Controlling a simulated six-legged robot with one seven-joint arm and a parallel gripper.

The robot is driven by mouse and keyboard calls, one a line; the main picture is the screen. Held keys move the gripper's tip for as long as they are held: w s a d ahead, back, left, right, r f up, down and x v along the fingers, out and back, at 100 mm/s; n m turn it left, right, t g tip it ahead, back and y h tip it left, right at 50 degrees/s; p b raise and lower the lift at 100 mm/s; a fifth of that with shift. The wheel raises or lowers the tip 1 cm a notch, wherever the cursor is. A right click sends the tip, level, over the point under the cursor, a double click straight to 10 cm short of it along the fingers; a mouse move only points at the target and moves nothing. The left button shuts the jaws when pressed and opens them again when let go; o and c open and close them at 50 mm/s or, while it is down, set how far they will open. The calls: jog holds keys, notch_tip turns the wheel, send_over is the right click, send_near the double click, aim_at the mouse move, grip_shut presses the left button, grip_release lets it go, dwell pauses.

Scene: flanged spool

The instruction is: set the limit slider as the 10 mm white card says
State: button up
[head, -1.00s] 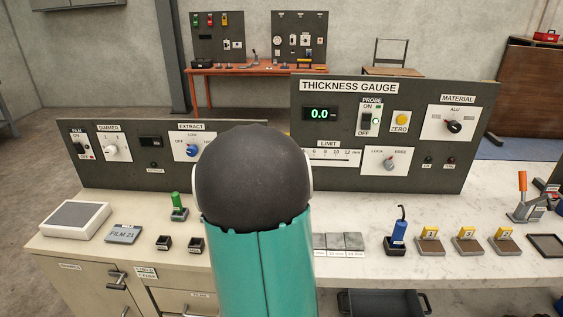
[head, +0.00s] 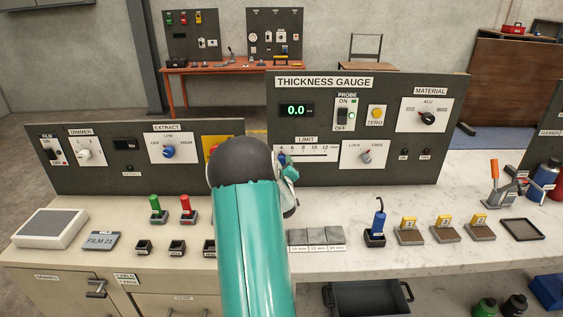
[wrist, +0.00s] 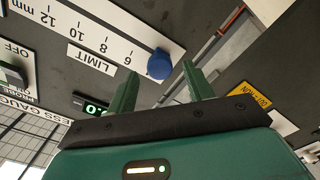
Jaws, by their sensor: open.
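The LIMIT slider has a white scale (head: 315,152) on the thickness gauge panel, with a round blue knob (head: 282,158) left of the 6 mark. In the wrist view the scale is upside down and the blue knob (wrist: 160,64) sits past the 6. My gripper (wrist: 158,82) is open, with its two green fingers either side of the knob's near side. I cannot tell whether they touch it. In the head view my arm mostly hides the gripper.
The LOCK/FREE knob (head: 366,156) is right of the slider, below the PROBE switch (head: 343,114). A yellow label (wrist: 250,97) is near my gripper. A blue hooked tool (head: 378,222) and several yellow-topped blocks (head: 443,229) stand on the bench.

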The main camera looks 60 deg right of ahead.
aim_at(281, 161)
jog(key=shift+x, duration=1.85)
jog(key=shift+c, duration=0.2)
grip_shut()
jog(key=s, duration=0.1)
jog(key=s+d, duration=0.1)
jog(key=s, duration=0.1)
jog(key=shift+s+d, duration=0.35)
jog(key=shift+d, duration=0.05)
jog(key=shift+o, duration=0.2)
grip_release()
